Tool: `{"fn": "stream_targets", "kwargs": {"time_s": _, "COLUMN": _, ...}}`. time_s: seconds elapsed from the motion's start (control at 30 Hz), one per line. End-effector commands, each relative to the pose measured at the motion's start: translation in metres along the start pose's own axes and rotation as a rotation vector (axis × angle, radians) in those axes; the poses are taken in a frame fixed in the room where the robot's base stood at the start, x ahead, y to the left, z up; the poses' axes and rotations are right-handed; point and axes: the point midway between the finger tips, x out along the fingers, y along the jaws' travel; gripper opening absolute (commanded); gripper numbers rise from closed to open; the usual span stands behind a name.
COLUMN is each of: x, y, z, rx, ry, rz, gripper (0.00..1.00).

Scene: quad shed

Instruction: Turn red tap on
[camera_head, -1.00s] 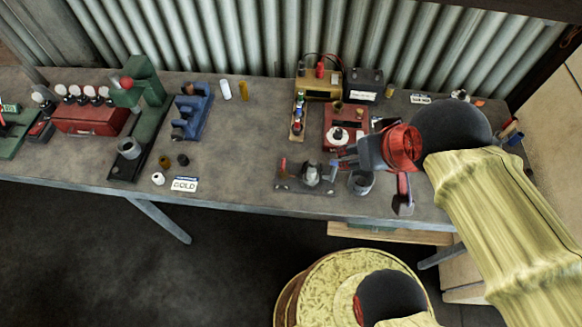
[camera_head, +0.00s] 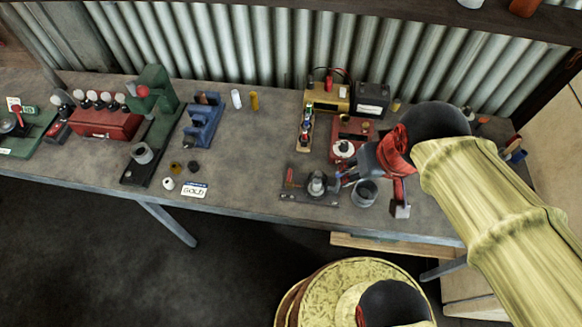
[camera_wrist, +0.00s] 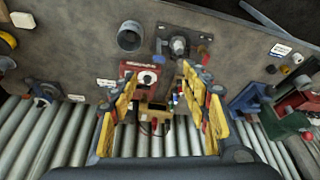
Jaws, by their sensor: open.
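A dark plate with a grey central fitting (camera_head: 317,183) lies near the front edge of the bench in the head view. A small red tap handle (camera_head: 291,177) is at its left side; a blue piece shows at its right, close to my gripper (camera_head: 350,176). In the wrist view the plate's fitting (camera_wrist: 179,45) is at the top centre, with the red handle (camera_wrist: 204,56) to its right. My gripper (camera_wrist: 158,92) is open and empty, its yellow-padded fingers spread above the bench. It is to the right of the red handle in the head view, apart from it.
A grey cup (camera_head: 364,193) stands just right of the plate. Behind are a red box with a white dial (camera_head: 350,136), a yellow unit (camera_head: 328,97) and a black box (camera_head: 371,99). Bench space (camera_head: 250,150) left of the plate is clear. A corrugated wall closes the back.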

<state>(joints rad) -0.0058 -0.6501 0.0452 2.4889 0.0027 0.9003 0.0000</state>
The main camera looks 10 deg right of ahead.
Motion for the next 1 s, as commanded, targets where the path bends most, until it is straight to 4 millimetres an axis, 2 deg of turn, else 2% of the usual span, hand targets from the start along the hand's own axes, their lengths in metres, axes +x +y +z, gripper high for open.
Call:
{"fn": "stream_targets", "kwargs": {"time_s": 0.13, "x": 0.018, "y": -0.017, "z": -0.005, "rx": 0.058, "ry": -0.188, "rz": -0.054, "gripper": 0.47}}
{"fn": "stream_targets", "kwargs": {"time_s": 0.27, "x": 0.045, "y": -0.041, "z": -0.009, "rx": 0.238, "ry": -0.32, "rz": -0.108, "gripper": 0.47}}
{"fn": "stream_targets", "kwargs": {"time_s": 0.5, "x": 0.104, "y": -0.083, "z": -0.017, "rx": 0.789, "ry": -0.512, "rz": -0.12, "gripper": 0.47}}
{"fn": "stream_targets", "kwargs": {"time_s": 0.7, "x": 0.157, "y": -0.104, "z": -0.032, "rx": 1.346, "ry": -0.571, "rz": -0.062, "gripper": 0.47}}
{"fn": "stream_targets", "kwargs": {"time_s": 0.8, "x": 0.168, "y": -0.107, "z": -0.052, "rx": 1.569, "ry": -0.548, "rz": -0.058, "gripper": 0.47}}
{"fn": "stream_targets", "kwargs": {"time_s": 0.9, "x": 0.17, "y": -0.107, "z": -0.069, "rx": 1.736, "ry": -0.526, "rz": -0.057, "gripper": 0.47}}
{"fn": "stream_targets", "kwargs": {"time_s": 1.0, "x": 0.172, "y": -0.106, "z": -0.073, "rx": 1.831, "ry": -0.519, "rz": -0.042, "gripper": 0.47}}
